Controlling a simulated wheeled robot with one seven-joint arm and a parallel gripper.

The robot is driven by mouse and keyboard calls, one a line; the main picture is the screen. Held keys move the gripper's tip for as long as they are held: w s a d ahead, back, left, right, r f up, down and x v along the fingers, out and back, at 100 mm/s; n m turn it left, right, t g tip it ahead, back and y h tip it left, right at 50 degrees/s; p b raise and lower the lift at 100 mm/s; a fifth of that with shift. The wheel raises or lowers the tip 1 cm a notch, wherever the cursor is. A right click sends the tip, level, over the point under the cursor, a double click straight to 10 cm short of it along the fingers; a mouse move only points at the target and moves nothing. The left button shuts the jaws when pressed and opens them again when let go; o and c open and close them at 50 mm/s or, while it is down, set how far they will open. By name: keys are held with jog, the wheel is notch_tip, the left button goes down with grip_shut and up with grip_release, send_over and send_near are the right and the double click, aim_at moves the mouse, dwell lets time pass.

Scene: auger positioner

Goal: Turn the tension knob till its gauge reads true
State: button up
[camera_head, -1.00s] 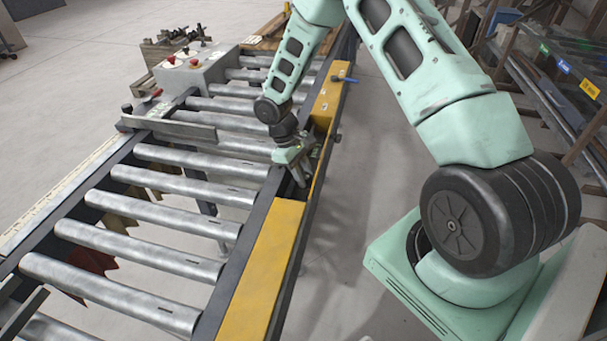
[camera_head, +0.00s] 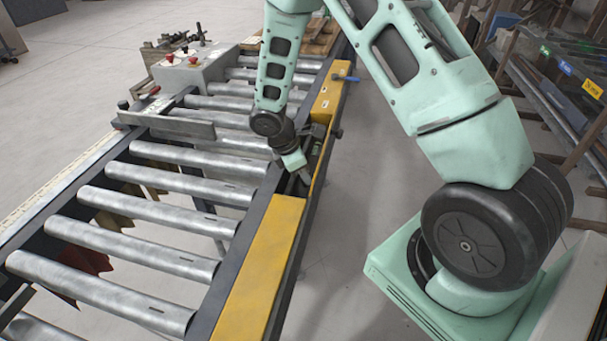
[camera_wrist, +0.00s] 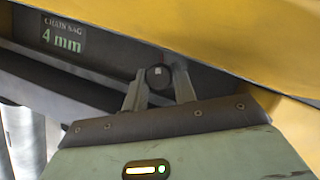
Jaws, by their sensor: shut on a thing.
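In the wrist view, a dark round knob (camera_wrist: 158,77) sits in the recess under the yellow guard, with a small red mark at its top edge. My gripper (camera_wrist: 160,84) is shut on the knob, one finger on each side. A dark plate (camera_wrist: 63,36) to the left reads "CHAIN SAG 4 mm"; I see no dial or pointer beside the knob. In the head view, my gripper (camera_head: 304,178) reaches into the gap in the yellow guard along the conveyor's right side. The knob is too small or hidden to make out there.
Yellow guard covers (camera_head: 262,262) flank the gap. Steel rollers (camera_head: 150,252) lie to the left. A grey control box (camera_head: 193,66) with red buttons stands at the back left. A blue-handled lever (camera_head: 346,78) sticks out beyond my gripper.

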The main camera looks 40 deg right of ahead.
jog(key=shift+n+t, duration=0.3)
jog(key=shift+n, duration=0.3)
jog(key=shift+r, duration=0.1)
jog(key=o, duration=1)
